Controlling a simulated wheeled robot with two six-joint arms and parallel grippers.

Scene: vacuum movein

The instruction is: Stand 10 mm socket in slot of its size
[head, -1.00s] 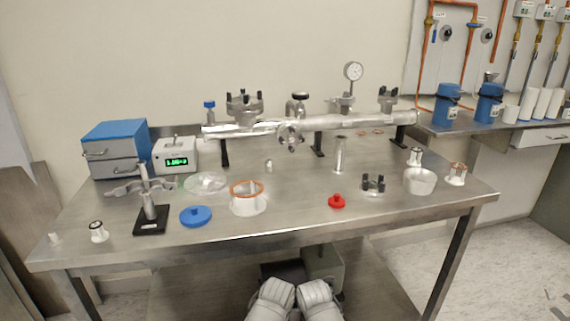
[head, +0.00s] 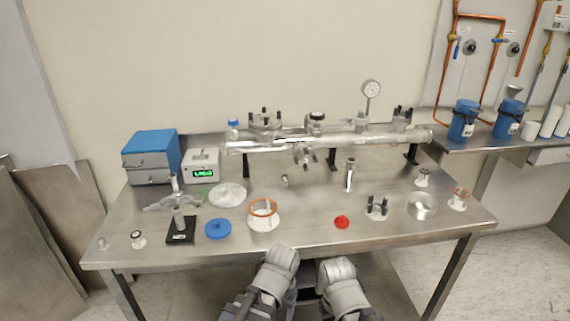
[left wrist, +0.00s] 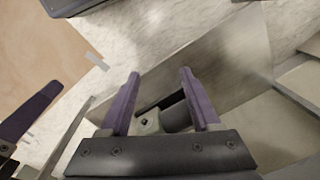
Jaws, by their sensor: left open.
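I cannot make out a socket marked 10 mm or a slot of matching size in either view. A small metal cylinder (head: 284,181) stands mid-table in the head view, and another small pale piece (head: 101,243) stands near the left front corner; I cannot tell what either is. My left gripper (left wrist: 158,75) shows in the left wrist view with its two purple fingers apart and nothing between them. In the head view my grey arm links show at the bottom edge, in front of the table, and neither gripper's fingers can be seen there.
The steel table (head: 320,210) carries a long metal tube assembly (head: 340,141) at the back. In front are a blue lid (head: 218,229), a white cup with an orange ring (head: 264,222), a red knob (head: 342,222) and a clear dish (head: 422,212). A blue box (head: 150,151) stands at back left.

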